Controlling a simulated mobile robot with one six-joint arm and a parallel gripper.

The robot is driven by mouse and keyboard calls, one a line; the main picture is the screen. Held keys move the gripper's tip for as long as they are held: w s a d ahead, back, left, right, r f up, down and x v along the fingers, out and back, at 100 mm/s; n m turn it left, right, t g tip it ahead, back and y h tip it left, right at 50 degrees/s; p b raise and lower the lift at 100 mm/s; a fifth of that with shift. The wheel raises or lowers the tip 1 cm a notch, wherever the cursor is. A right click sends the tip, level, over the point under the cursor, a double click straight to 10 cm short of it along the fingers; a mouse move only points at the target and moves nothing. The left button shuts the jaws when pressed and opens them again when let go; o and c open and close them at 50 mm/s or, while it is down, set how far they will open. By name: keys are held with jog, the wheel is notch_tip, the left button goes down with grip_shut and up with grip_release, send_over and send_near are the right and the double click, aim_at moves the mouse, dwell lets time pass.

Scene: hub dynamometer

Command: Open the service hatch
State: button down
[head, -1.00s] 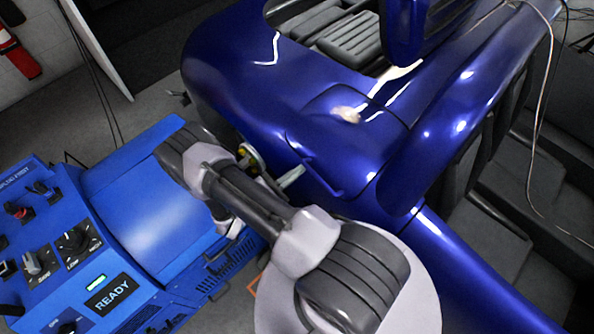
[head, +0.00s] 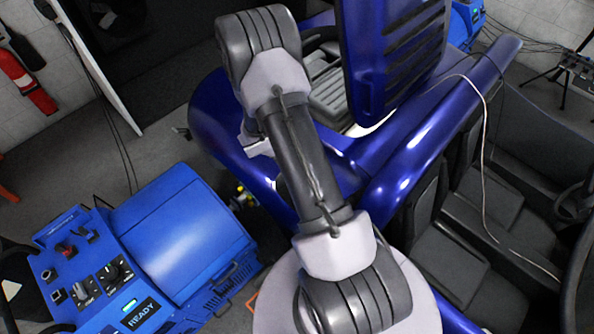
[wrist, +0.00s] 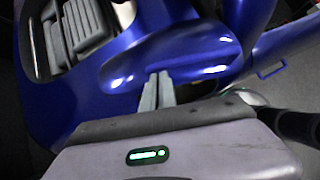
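The dark blue vehicle body (head: 215,125) fills the middle of the head view. A slotted blue panel (head: 395,60) stands raised beside an open bay with grey ribbed parts inside. I cannot tell for sure which panel is the service hatch. In the wrist view, a rounded blue bulge (wrist: 175,58) with a seam lies just beyond my gripper (wrist: 157,76). The two grey fingers are close together with nothing visible between them, and I cannot tell whether they touch the bodywork. In the head view my arm hides the gripper and part of the vehicle.
The blue dynamometer unit (head: 175,235), its display reading READY, stands at lower left. A fire extinguisher (head: 38,95) hangs on the left wall. Dark seats (head: 440,225) and a pale cable (head: 484,150) are at right. Grey floor shows between unit and vehicle.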

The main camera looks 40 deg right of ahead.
jog(key=w+d+r+p, duration=0.1)
jog(key=d+r+p, duration=0.2)
jog(key=d, duration=0.8)
jog(key=w+d+r+p, duration=0.1)
jog(key=d+r+p, duration=0.3)
jog(key=d+r, duration=0.3)
jog(key=shift+d+r, duration=0.4)
jog(key=shift+d, duration=2.3)
